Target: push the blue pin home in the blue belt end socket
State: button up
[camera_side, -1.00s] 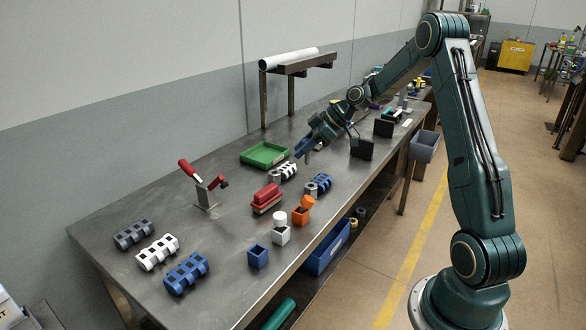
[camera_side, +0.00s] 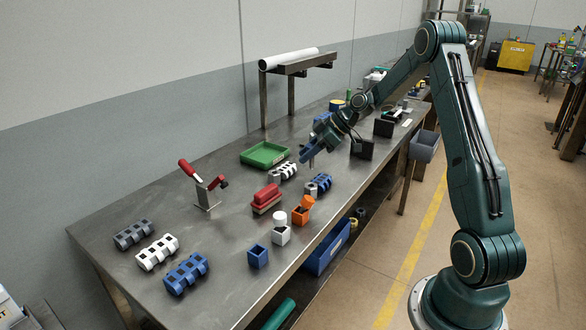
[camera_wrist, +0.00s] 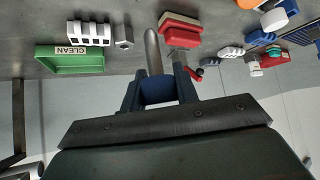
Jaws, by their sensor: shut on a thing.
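My gripper (camera_side: 311,157) is shut on the blue pin. In the wrist view a grey metal shank (camera_wrist: 153,50) sticks out past the blue fingers, with a blue part (camera_wrist: 157,90) between them. In the side view the pin (camera_side: 311,162) points down in the air, above and slightly left of a small blue segmented belt end (camera_side: 322,181) with a grey metal part at its left end. The pin looks apart from it. Its socket opening is too small to make out. A larger blue segmented piece (camera_side: 186,273) lies at the front left.
A white segmented piece (camera_side: 288,170) and a green tray (camera_side: 264,155) lie left of my gripper. A red-topped block (camera_side: 267,198), orange (camera_side: 300,215), white (camera_side: 281,236) and blue (camera_side: 258,257) cups, and a red-handled clamp (camera_side: 205,188) stand nearer the camera.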

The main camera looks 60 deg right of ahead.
send_over(307, 185)
jog(key=shift+f, duration=2.25)
jog(key=shift+f, duration=2.25)
dwell(0.4)
jog(key=o, duration=1)
jog(key=shift+o, duration=0.2)
jog(key=v, duration=1.3)
jog(key=shift+s+r, duration=0.25)
jog(key=shift+d, duration=0.1)
